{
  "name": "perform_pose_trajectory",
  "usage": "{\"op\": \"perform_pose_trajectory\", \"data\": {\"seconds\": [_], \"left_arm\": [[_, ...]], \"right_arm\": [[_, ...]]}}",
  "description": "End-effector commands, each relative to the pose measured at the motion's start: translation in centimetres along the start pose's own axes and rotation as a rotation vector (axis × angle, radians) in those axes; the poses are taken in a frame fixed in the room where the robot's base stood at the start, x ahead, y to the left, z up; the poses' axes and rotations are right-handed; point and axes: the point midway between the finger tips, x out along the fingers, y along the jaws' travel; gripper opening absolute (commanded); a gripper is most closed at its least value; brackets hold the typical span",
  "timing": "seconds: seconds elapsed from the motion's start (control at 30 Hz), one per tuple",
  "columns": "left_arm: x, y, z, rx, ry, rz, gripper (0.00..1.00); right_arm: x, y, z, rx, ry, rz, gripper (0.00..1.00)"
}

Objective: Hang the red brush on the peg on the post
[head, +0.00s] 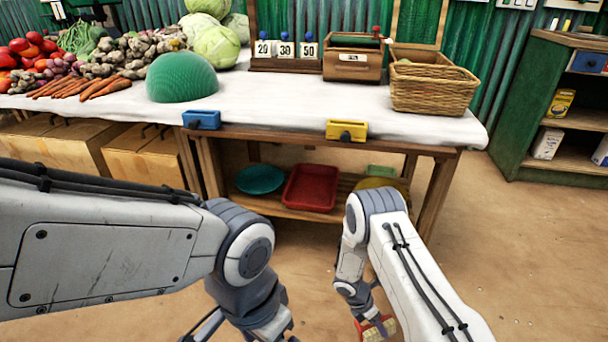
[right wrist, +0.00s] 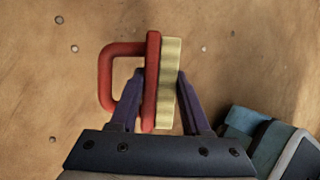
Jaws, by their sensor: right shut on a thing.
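The red brush (right wrist: 152,80) has a red loop handle on its left and a block of pale yellow bristles on its right in the right wrist view. My right gripper (right wrist: 163,90) is shut on it, with one finger against the red back, inside the handle loop, and the other against the bristles. In the head view a small part of the brush (head: 377,326) shows at the bottom edge, low above the floor. My left gripper is at the bottom edge of the head view, mostly cut off. I cannot make out the post or its peg in either view.
A stall table (head: 290,105) with a white cloth stands ahead, carrying vegetables, a green dome (head: 182,78) and a wicker basket (head: 432,86). A blue clamp (head: 201,120) and a yellow clamp (head: 346,130) sit on its front edge. Green shelves (head: 520,110) stand right. Floor at right is clear.

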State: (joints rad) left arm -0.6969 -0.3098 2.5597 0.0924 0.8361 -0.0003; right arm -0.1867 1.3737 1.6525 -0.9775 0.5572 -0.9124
Motion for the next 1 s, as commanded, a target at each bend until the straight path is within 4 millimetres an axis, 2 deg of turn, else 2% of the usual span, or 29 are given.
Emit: {"op": "perform_pose_trajectory", "data": {"seconds": [0.03, 0.3, 0.47, 0.7, 1.0], "left_arm": [[-1.0, 0.1, -0.1, 0.0, 0.0, 0.0, 1.0], [-4.6, 0.3, -0.2, 0.0, 0.0, 0.0, 1.0], [-8.4, 0.6, -0.4, 0.0, 0.0, 0.0, 1.0], [-15.1, 1.1, -0.8, 0.0, 0.0, 0.0, 1.0], [-23.2, 1.7, -1.2, 0.0, 0.0, 0.0, 1.0]], "right_arm": [[-0.9, -0.3, 0.4, 0.0, 0.0, 0.0, 0.0], [-4.1, -1.4, 1.6, -0.002, -0.001, 0.001, 0.0], [-7.7, -2.6, 3.1, 0.012, 0.003, -0.003, 0.0], [-15.8, -7.5, 7.3, 0.349, 0.124, -0.141, 0.0], [-26.0, -13.0, 11.0, 0.753, 0.27, -0.309, 0.0]]}}
